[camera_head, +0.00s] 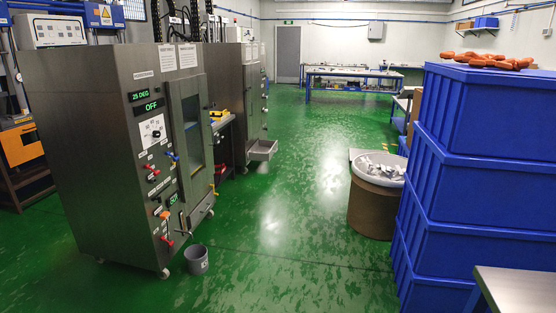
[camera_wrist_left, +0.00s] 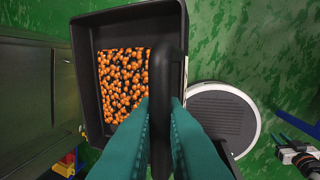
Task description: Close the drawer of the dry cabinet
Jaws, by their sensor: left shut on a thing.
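In the left wrist view a dark open drawer (camera_wrist_left: 91,92) holds many small orange beads (camera_wrist_left: 122,85). A thick black handle bar (camera_wrist_left: 161,90) runs along it. The two teal fingers of my left gripper (camera_wrist_left: 160,105) are closed around this bar, one on each side. A dark grey cabinet face (camera_wrist_left: 35,90) stands left of the drawer; I cannot see how the drawer joins it. Part of what looks like my right gripper (camera_wrist_left: 285,143) shows at the lower right, apart from the drawer; its jaws are unclear. Neither gripper shows in the head view.
In the head view a tall grey cabinet (camera_head: 95,150) stands at the left, with a grey bucket (camera_head: 196,260) by its foot. A pale tray (camera_head: 262,150) juts from a cabinet behind. Stacked blue crates (camera_head: 480,190) and a drum (camera_head: 372,212) stand at the right. Green floor between is clear.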

